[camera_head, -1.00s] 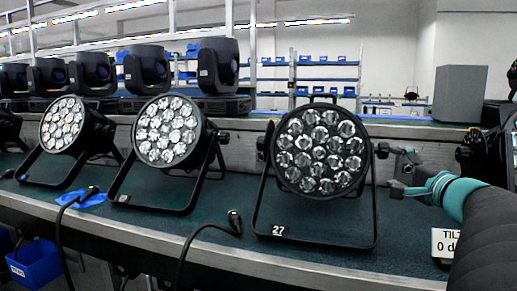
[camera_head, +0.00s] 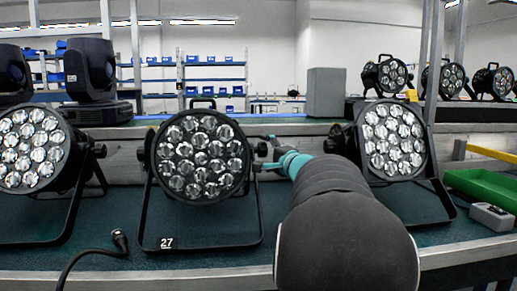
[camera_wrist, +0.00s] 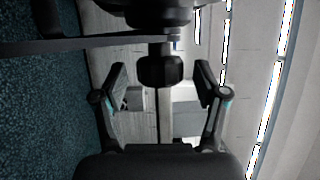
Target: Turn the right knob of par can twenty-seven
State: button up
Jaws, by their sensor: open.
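Par can twenty-seven (camera_head: 200,160) stands on the bench in its black bracket, with its lens facing me and a white "27" label (camera_head: 166,243) at the bracket's foot. Its right knob (camera_head: 261,149) sticks out of the bracket's right side, small and partly crowded by the fingers in the head view. In the wrist view the black knob (camera_wrist: 160,72) lies in the middle of the picture. My gripper (camera_head: 267,152) is open at the right of the knob. In the wrist view its fingertips (camera_wrist: 160,68) are apart on either side of the knob, with gaps visible; I see no contact.
Another par can (camera_head: 30,150) stands at the left and one more (camera_head: 392,140) at the right, close to my arm. A black cable (camera_head: 90,252) lies in front of par can twenty-seven. A green tray (camera_head: 480,188) is at the far right. A grey box (camera_head: 325,92) stands behind.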

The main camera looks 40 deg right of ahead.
jog(key=shift+w+d, duration=0.15)
jog(key=shift+w, duration=0.7)
jog(key=c, duration=1.2)
jog(key=shift+o, duration=0.2)
